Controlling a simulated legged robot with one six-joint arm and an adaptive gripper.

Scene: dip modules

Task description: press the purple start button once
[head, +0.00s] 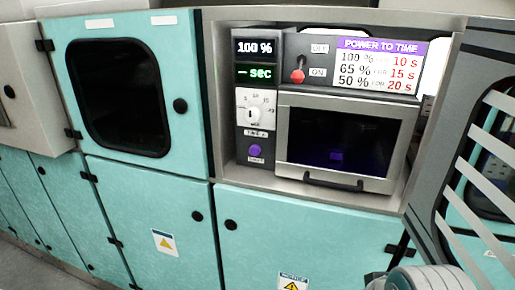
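The purple start button (254,151) is a small round knob low on the dark control panel, left of the microwave-like oven. A small label lies just below it. The white timer dial (254,113) is above the button. The top display (257,48) reads 100 %, and the green display (256,73) below it shows a dash and "sec". The oven door (340,140) is closed, with a dark window. Part of my arm shows at the bottom right edge, well away from the button. My gripper's fingers are not in view.
A striped cabinet door (485,160) stands open at right. Closed teal cabinets (135,90) are at left and below.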

